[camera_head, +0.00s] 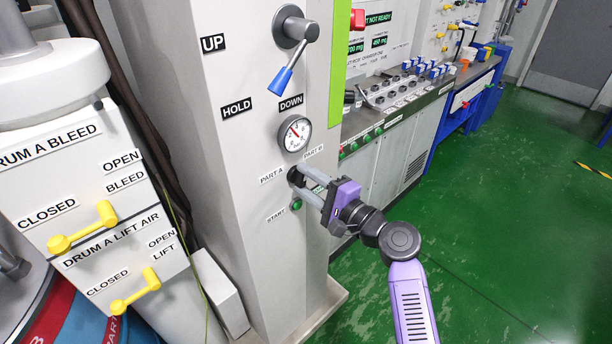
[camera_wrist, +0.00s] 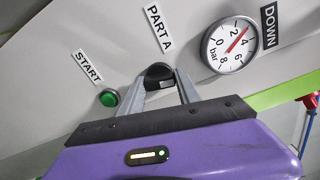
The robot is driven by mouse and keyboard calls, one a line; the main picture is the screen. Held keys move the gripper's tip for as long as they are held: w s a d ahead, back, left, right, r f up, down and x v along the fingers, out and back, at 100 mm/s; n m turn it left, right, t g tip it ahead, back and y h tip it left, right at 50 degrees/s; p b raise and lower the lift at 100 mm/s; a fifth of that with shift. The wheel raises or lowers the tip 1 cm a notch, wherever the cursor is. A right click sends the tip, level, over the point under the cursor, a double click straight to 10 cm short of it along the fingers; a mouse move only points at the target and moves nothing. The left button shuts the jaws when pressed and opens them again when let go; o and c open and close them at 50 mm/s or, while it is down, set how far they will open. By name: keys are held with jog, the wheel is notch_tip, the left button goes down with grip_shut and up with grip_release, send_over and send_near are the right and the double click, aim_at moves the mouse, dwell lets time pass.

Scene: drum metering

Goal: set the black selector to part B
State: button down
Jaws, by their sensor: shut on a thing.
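The black selector (camera_wrist: 158,72) is a small round knob on the grey column, between the PART A (camera_head: 272,174) and PART B (camera_head: 313,152) labels. My gripper (camera_head: 296,176) reaches it from the right, and its two grey fingers are shut on the knob. In the wrist view, the fingers (camera_wrist: 166,84) lie on either side of the knob, with the PART A label just above it. The fingers cover part of the knob, so I cannot tell which way it points. The PART B label does not show in the wrist view.
A green START button (camera_head: 297,204) sits just below the selector. A pressure gauge (camera_head: 295,133) is above it, and a blue-handled lever (camera_head: 281,80) higher up, near UP, HOLD and DOWN labels. Yellow-handled valves (camera_head: 83,226) are at left. The green floor (camera_head: 490,230) at right is open.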

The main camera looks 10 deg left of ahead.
jog(key=m+p, duration=0.2)
jog(key=m, duration=0.1)
jog(key=shift+m, duration=0.3)
jog(key=shift+m+p, duration=0.8)
jog(key=shift+m, duration=0.7)
jog(key=shift+f, duration=0.15)
jog(key=c, duration=0.8)
grip_release()
jog(key=shift+c, duration=0.2)
jog(key=v, duration=0.8)
jog(key=shift+b, duration=0.45)
jog(key=shift+w, duration=0.1)
